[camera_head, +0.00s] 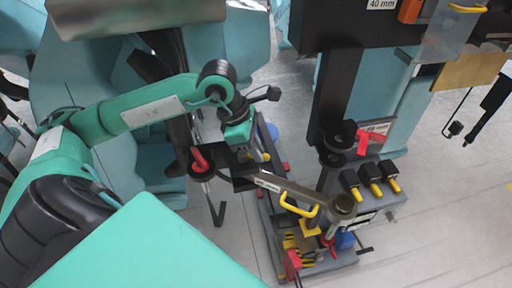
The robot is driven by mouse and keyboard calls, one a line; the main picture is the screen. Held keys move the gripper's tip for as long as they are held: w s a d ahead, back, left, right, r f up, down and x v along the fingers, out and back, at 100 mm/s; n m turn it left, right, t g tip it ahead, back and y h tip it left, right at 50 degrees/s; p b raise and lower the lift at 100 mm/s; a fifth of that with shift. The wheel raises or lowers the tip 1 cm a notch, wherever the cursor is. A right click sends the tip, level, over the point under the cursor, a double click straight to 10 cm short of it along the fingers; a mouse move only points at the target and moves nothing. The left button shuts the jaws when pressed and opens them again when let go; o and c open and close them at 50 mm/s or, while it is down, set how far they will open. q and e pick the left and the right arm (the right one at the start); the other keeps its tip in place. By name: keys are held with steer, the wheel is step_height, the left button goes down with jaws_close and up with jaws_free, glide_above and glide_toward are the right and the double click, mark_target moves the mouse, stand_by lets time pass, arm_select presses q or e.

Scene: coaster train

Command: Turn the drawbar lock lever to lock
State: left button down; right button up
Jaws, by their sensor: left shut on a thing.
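My left gripper (248,153) points down beside the black end piece (232,180) of the grey drawbar (290,188). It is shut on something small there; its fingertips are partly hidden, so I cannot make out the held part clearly. A red lever (201,160) stands on a black post just left of the gripper, apart from it. I cannot tell from the labels which is the drawbar lock lever. My right gripper is not in view.
A yellow loop handle (299,207) sits on the drawbar near its round joint (343,206). Several black blocks with yellow tips (372,178) stand at right. A dark upright frame (335,85) rises behind. The grey floor (440,225) at right is clear.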

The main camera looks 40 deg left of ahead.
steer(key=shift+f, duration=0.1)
